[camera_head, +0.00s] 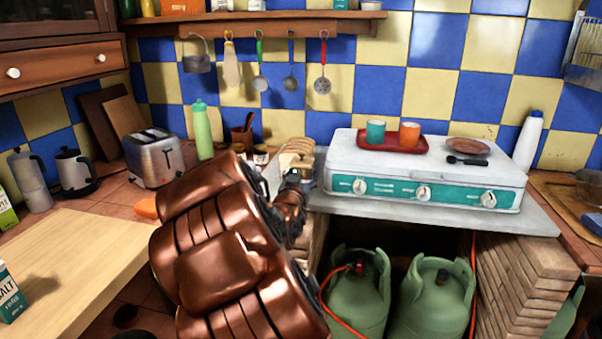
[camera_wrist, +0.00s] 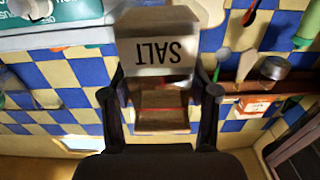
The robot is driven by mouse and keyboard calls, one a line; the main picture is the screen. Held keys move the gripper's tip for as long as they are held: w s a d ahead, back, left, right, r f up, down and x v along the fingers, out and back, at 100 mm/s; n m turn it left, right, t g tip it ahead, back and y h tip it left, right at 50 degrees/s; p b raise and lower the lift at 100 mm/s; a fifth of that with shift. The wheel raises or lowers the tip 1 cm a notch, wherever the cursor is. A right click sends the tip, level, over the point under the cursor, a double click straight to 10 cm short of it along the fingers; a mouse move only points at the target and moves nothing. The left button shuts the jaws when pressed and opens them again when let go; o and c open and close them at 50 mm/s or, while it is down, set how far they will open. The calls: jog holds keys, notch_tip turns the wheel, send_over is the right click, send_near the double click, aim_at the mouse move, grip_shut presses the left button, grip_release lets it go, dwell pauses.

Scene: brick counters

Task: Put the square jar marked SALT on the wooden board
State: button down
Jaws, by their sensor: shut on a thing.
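My gripper (camera_wrist: 160,98) is shut on a square jar (camera_wrist: 155,55) in the wrist view. The jar has a pale body with SALT in dark letters, upside down in the picture, and a brown part shows below it between the fingers. In the head view my copper-coloured arm hides most of the gripper, and I cannot make out the held jar there.
A white stove (camera_head: 440,165) carries a red tray (camera_head: 390,143) with two cups and a brown plate (camera_head: 468,145). A toaster (camera_head: 155,157), a kettle (camera_head: 75,172) and a green bottle (camera_head: 202,130) stand on the left counter. Utensils hang under the shelf (camera_head: 260,16).

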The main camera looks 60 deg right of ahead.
jog(key=shift+w+d+f+p, duration=0.2)
jog(key=shift+w+d+f, duration=0.5)
jog(key=shift+d, duration=0.35)
jog(key=shift+w+d+f+p, duration=0.25)
jog(key=shift+w+d+f, duration=0.5)
jog(key=shift+d, duration=0.35)
jog(key=shift+w+d+f+p, duration=0.2)
jog(key=shift+w+d+f, duration=0.35)
jog(key=shift+w+d, duration=0.4)
jog(key=shift+s+d+f, duration=0.1)
jog(key=shift+s+f, duration=0.05)
jog(key=shift+f, duration=0.05)
jog(key=shift+c, duration=1.4)
grip_release()
